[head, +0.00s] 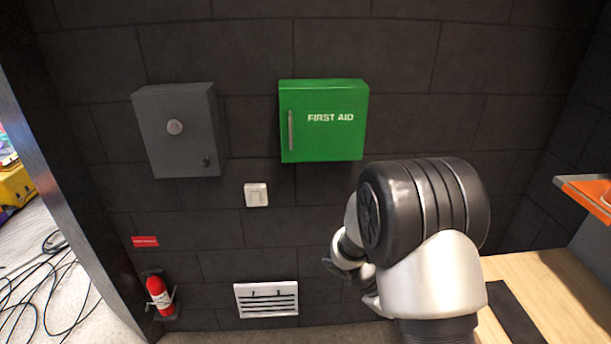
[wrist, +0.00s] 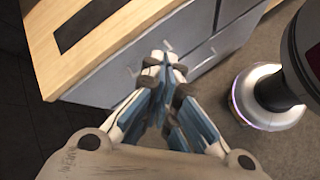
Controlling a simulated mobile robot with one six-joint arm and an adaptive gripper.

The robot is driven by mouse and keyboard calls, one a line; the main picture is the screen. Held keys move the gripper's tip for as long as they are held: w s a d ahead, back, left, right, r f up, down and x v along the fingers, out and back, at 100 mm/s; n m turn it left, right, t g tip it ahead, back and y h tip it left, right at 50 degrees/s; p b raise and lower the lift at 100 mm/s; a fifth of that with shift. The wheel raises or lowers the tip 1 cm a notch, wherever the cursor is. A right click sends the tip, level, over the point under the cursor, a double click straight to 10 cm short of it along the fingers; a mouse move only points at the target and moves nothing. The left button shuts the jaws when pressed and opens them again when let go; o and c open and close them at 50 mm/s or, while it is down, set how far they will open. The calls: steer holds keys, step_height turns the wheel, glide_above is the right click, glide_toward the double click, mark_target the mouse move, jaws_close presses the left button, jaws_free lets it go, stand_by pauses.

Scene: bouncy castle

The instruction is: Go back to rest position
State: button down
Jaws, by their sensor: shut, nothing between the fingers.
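My gripper (wrist: 166,68) is shut and empty in the wrist view, its blue-padded fingers together at the tips. It points down past the edge of a wooden-topped cabinet (wrist: 62,75) with grey fronts, apart from it as far as I can tell. In the head view my arm is folded at the right of centre, and the fingers are hidden behind it. My round base shows at the right of the wrist view.
A green first aid box (head: 325,140), a grey box (head: 180,135) and a light switch (head: 256,194) are on the dark wall. A vent (head: 266,299) and a fire extinguisher (head: 160,296) are low down. The wooden counter (head: 567,300) is at the right, below an orange-edged shelf (head: 585,196). Cables (head: 45,285) lie at left.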

steer(key=s+a+r+m+t+y, duration=0.3)
steer(key=s+a+r+m+y, duration=0.1)
steer(key=s+r, duration=0.4)
steer(key=s+a+r+m+t+y, duration=0.4)
steer(key=s+a+r, duration=0.3)
steer(key=r, duration=0.5)
steer(key=shift+s+a+r+y, duration=0.2)
steer(key=shift+s+y, duration=0.4)
steer(key=shift+s, duration=0.65)
